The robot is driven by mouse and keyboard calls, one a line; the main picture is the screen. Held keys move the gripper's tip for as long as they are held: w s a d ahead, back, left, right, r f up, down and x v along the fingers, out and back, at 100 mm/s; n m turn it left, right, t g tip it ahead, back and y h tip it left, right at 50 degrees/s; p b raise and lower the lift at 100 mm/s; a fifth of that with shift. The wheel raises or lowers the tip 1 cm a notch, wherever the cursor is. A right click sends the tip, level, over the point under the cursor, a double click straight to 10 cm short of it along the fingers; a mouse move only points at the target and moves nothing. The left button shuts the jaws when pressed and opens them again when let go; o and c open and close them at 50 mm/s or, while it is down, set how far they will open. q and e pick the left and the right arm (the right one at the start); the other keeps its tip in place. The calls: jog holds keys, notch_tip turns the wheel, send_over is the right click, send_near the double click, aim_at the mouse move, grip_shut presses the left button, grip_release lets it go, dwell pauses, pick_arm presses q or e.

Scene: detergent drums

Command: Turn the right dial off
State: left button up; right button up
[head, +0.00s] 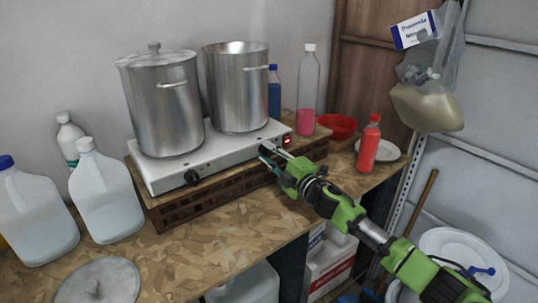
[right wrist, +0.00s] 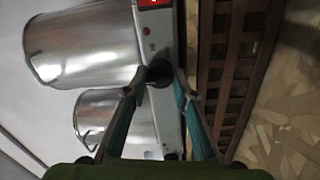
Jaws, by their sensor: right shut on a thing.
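The white two-burner hot plate (head: 160,180) sits on a slatted wooden crate (head: 180,211) on the workbench. Its right dial (head: 265,149) is a dark knob on the front panel, partly covered by my right gripper (head: 268,158). In the right wrist view, the black dial (right wrist: 159,74) lies between the two fingertips, and the right gripper (right wrist: 158,84) is shut on it. A red lit display (head: 287,141) is on the panel to the right of the dial. The left dial (head: 192,177) is black and untouched. My left gripper is not in view.
A lidded steel pot (head: 163,105) and an open steel pot (head: 238,90) stand on the burners. White jugs (head: 106,195) stand at left, a loose lid (head: 97,284) in front. A red bottle (head: 368,145) and red bowl (head: 337,127) are at right.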

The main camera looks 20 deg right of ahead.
dwell(0.4)
jog(key=o, duration=1.1)
jog(key=v, duration=1.2)
jog(key=shift+f, duration=0.1)
